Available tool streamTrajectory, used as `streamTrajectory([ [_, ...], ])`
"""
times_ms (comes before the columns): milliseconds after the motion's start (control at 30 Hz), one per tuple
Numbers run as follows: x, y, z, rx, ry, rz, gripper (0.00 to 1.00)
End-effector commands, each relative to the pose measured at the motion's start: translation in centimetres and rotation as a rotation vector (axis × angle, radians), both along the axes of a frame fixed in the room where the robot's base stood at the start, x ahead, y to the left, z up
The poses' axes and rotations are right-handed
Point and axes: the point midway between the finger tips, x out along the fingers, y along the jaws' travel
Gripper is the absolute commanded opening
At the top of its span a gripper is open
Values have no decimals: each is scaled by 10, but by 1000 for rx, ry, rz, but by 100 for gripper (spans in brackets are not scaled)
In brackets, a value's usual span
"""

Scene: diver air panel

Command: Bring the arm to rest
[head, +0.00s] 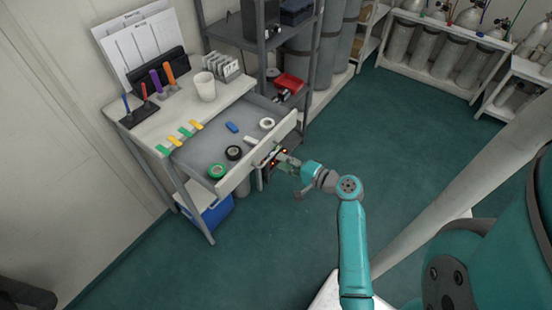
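My arm (352,240) reaches from the lower right toward an open drawer (205,151) in a white workbench. My gripper (273,158) is at the drawer's front, close to its outer face. The fingers are small and dark here, so I cannot tell whether they are open, shut or touching the drawer's handle. The drawer is pulled out and holds a green tape roll (217,171), a black roll (234,153), a white roll (267,124) and a blue item (232,127).
The bench top (158,128) carries a white cup (204,86) and colored tags. A blue cooler (209,211) sits under the bench. A grey shelf (262,45) and gas cylinders (328,50) stand behind.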

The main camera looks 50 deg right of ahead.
Motion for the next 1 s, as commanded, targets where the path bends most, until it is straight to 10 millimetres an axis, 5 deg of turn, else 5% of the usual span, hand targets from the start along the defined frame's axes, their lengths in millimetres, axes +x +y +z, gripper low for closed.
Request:
streamTrajectory([
  [233, -16, 0, 3, 1, -1, 0, 34],
  [833, -17, 0, 3, 0, 0, 1, 34],
  [1000, -19, 22, -12, -24, 38, -7, 34],
])
